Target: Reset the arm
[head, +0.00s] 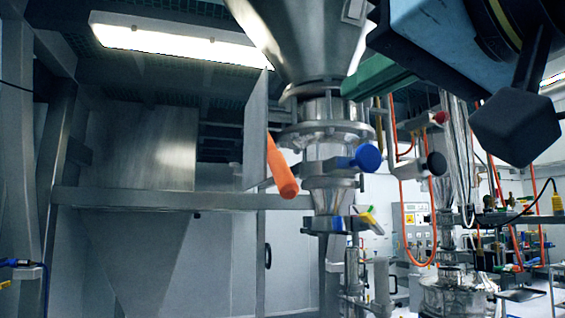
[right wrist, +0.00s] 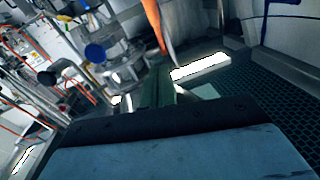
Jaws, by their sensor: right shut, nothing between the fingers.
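My right arm comes in at the upper right of the head view. Its green gripper fingers (head: 378,80) point left, in front of the steel hopper's lower right side. They look closed together and empty. In the right wrist view the green fingers (right wrist: 160,88) also show as one closed bar with nothing held. The steel hopper (head: 305,35) narrows into a flanged pipe below. An orange handle (head: 281,167) hangs to the left of this pipe, apart from the fingers. My left gripper is not in view.
A blue round knob (head: 367,157) sticks out from the pipe below the fingers. A metal frame beam (head: 150,199) crosses the left side. Orange hoses (head: 434,225) and more pipework stand at the right. A bright lamp (head: 170,42) hangs at the upper left.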

